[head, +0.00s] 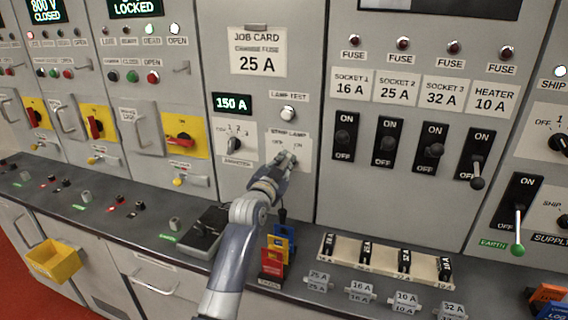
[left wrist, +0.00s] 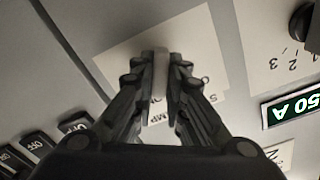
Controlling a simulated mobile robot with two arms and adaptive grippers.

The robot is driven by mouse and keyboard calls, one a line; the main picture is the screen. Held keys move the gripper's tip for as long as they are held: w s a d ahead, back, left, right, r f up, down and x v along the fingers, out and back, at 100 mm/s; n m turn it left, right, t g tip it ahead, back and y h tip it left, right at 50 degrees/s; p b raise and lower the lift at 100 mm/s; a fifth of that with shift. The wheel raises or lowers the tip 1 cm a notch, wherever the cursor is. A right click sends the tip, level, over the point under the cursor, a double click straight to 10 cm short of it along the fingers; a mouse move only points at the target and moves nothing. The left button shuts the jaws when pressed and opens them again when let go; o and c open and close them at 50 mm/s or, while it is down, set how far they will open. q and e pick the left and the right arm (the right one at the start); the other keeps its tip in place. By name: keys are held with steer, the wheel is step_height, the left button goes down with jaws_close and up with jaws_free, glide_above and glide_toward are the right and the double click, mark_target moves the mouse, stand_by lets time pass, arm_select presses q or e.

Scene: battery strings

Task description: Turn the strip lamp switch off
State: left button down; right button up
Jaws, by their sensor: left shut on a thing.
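The strip lamp label plate (head: 290,141) is on the grey panel, below the lamp test button. My left gripper (head: 285,160) is at the lower part of this plate and covers the switch in the head view. In the left wrist view my left gripper (left wrist: 166,75) is shut on a pale, narrow switch lever (left wrist: 160,85) in front of the white plate (left wrist: 205,40). Which way the lever points cannot be told. My right gripper is not in view.
The ammeter selector knob (head: 233,142) and 150 A display (head: 232,103) are to the left. Socket switches (head: 345,136) are to the right. Below, the desk holds a black device (head: 207,228), coloured tags (head: 280,245) and a fuse tray (head: 345,250).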

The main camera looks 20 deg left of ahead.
arm_select(q)
steer(key=shift+n+p, duration=0.6)
steer(key=shift+n, duration=0.6)
steer(key=n+p, duration=0.1)
steer(key=n, duration=0.2)
steer(key=shift+a+p, duration=0.1)
steer(key=shift+p, duration=0.2)
steer(key=n+p, duration=0.1)
steer(key=n, duration=0.2)
steer(key=shift+n, duration=0.4)
steer(key=shift+a+n+p, duration=0.1)
steer(key=shift+n+p, duration=0.3)
steer(key=shift+n, duration=0.8)
steer(key=c, duration=1.6)
jaws_free()
steer(key=shift+f, duration=0.1)
steer(key=shift+s, duration=0.1)
